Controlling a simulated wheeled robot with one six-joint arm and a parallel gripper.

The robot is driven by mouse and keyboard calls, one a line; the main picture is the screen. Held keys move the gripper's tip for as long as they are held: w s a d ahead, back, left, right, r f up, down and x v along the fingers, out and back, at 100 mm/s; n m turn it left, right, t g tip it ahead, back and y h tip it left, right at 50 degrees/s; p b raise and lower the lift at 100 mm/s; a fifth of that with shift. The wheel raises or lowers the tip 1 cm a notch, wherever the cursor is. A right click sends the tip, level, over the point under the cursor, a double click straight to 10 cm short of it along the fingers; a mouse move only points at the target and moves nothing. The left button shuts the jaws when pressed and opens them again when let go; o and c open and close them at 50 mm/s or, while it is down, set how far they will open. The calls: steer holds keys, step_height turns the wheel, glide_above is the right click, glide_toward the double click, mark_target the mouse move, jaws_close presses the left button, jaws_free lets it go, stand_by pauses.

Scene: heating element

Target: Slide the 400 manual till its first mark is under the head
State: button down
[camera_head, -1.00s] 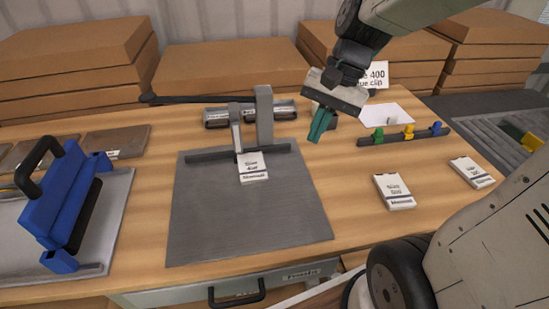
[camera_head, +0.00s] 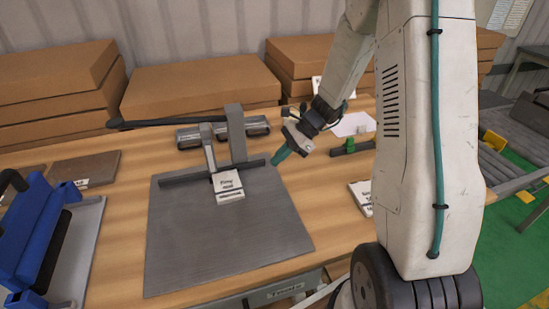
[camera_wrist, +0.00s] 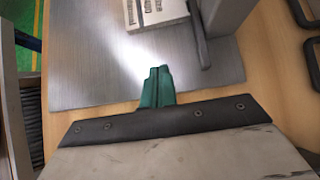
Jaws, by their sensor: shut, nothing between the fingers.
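A small white manual (camera_head: 228,187) with dark print lies on the grey metal plate (camera_head: 215,245), against the raised back fence. The upright post and head of the stapler-like machine (camera_head: 236,135) stand over its back end. The print is too small to read for certain. My gripper (camera_head: 279,157) is shut and empty, with its green fingers at the right end of the fence, to the right of the manual and apart from it. In the wrist view the green fingertips (camera_wrist: 156,80) are together over the plate's edge, and the manual (camera_wrist: 157,12) shows at the top.
Other white manuals (camera_head: 362,195) lie to the right, partly hidden by my arm. A blue press (camera_head: 40,235) stands at the left. A long dark lever (camera_head: 160,122) reaches left from the machine. Brown boxes line the back.

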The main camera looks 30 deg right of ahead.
mark_target(238, 183)
steer(key=x, duration=0.7)
steer(key=shift+a+f, duration=0.15)
steer(key=shift+a, duration=0.1)
steer(key=shift+w+a, duration=0.2)
steer(key=shift+a, duration=1)
steer(key=shift+w+a, duration=0.1)
steer(key=shift+a, duration=0.5)
steer(key=shift+w+a, duration=0.25)
steer(key=shift+a, duration=0.95)
steer(key=shift+d, duration=0.1)
